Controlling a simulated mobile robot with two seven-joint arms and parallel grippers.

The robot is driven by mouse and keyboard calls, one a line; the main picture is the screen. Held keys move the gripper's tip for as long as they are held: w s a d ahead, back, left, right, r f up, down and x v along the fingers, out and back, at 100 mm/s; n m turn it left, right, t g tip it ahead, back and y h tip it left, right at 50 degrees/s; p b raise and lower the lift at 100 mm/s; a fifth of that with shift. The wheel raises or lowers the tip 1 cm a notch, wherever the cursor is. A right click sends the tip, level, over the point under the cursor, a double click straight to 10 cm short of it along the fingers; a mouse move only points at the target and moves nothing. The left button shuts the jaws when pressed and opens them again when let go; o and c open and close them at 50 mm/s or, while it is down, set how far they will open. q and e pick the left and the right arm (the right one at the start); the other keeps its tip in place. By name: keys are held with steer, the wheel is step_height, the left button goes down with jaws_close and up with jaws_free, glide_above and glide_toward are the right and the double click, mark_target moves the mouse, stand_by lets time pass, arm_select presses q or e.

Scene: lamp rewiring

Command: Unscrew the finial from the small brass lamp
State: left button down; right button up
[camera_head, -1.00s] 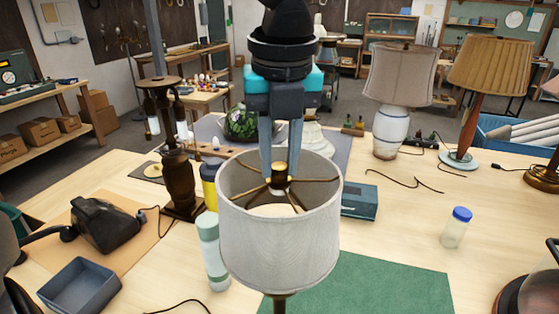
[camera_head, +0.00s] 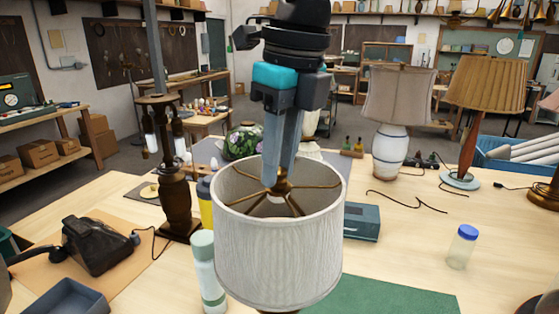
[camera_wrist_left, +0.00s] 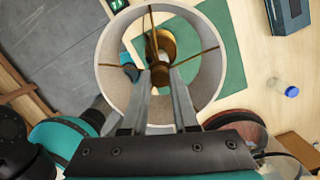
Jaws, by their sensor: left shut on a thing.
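The small brass lamp wears a white drum shade (camera_head: 279,250), open at the top, with brass spokes meeting at its centre. In the left wrist view I look down into the shade (camera_wrist_left: 110,85), with brass parts below. My left gripper (camera_head: 280,182) reaches down from above into the shade's opening. Its fingers are shut on the finial (camera_head: 283,188) at the hub of the spokes. In the left wrist view both fingers (camera_wrist_left: 160,76) close in on the finial (camera_wrist_left: 159,68), which they partly hide. Most of the lamp's stem and base is hidden.
A teal box (camera_head: 362,222) sits behind right. A blue-capped jar (camera_head: 461,247) stands right, with free tabletop around it.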

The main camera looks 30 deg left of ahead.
arm_select(q)
steer(key=n+g, duration=0.1)
steer(key=n, duration=0.6)
steer(key=shift+w+r, duration=0.1)
steer(key=c, duration=0.6)
jaws_free()
